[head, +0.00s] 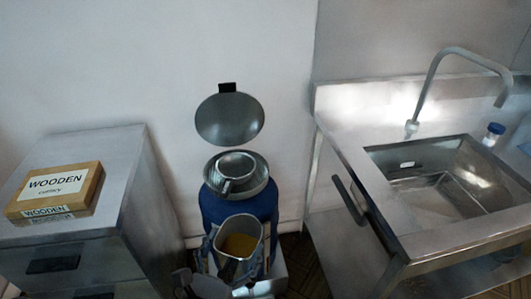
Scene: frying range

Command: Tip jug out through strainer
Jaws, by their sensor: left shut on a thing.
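A metal jug (240,261) with yellow-brown liquid inside stands out in the lower middle of the head view, in front of a blue drum (264,208). Its mouth faces up towards me and it looks roughly upright. My left gripper (211,255) is shut on the jug at its left side; the fingers are partly hidden and small. A round metal strainer (237,167) sits in the wide steel funnel (263,177) on top of the drum, behind the jug and apart from it in the picture. A round lid (229,120) stands open behind the strainer. My right gripper is not in view.
A steel cabinet (120,165) stands at the left with a box labelled WOODEN (58,189) on it. At the right is a steel sink unit (350,135) with a tap (432,84) and a blue-capped bottle (493,134). Wall is close behind the drum.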

